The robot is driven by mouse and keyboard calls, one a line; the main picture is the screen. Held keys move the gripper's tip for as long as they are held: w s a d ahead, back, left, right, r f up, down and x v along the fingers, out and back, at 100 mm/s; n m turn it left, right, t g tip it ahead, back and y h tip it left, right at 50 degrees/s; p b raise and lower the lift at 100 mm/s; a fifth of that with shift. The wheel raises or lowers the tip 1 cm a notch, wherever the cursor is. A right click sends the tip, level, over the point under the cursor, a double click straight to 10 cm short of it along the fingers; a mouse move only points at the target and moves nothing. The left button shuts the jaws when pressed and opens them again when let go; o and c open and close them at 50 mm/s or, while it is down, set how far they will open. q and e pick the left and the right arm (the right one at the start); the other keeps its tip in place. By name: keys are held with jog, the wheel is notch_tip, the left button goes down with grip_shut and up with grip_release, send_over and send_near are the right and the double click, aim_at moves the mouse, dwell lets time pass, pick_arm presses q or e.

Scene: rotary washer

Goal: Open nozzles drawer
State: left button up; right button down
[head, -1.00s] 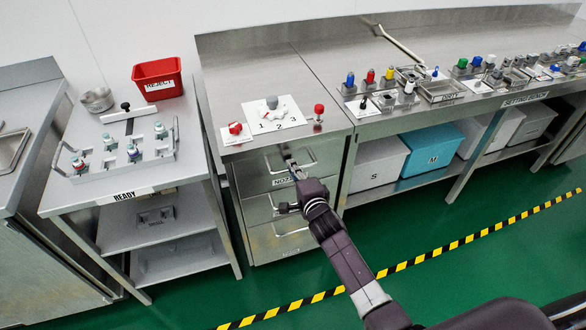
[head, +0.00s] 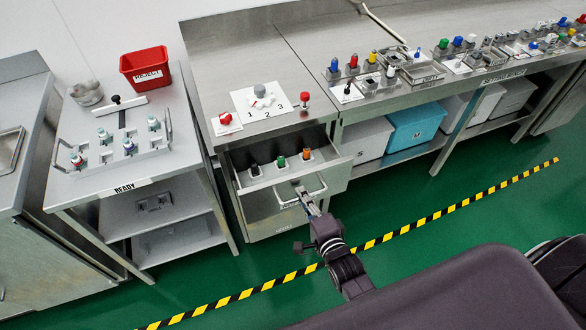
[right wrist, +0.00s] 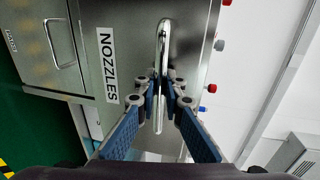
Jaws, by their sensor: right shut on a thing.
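The nozzles drawer (head: 248,211) is the top drawer of the steel cabinet and stands pulled out. Several nozzles with black, green and orange parts (head: 281,161) stand in a row inside it. In the right wrist view its front carries the NOZZLES label (right wrist: 106,64). My right gripper (head: 303,193) is at the drawer's bar handle (head: 318,183). In the right wrist view the blue-padded fingers of my right gripper (right wrist: 160,92) are shut on the handle (right wrist: 163,42). My left gripper is not in view.
A lower drawer (right wrist: 60,42) with its own handle is shut. The cabinet top holds a numbered dial plate (head: 262,103) and red knobs. A READY table (head: 80,185) with a rack stands left. Green floor (head: 440,215) is clear in front.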

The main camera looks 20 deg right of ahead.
jog(key=f+p+v, duration=0.3)
jog(key=v, duration=1.2)
jog(key=shift+s, duration=0.7)
jog(key=shift+f, duration=0.1)
jog(key=c, duration=2)
grip_release()
jog(key=v, duration=1.2)
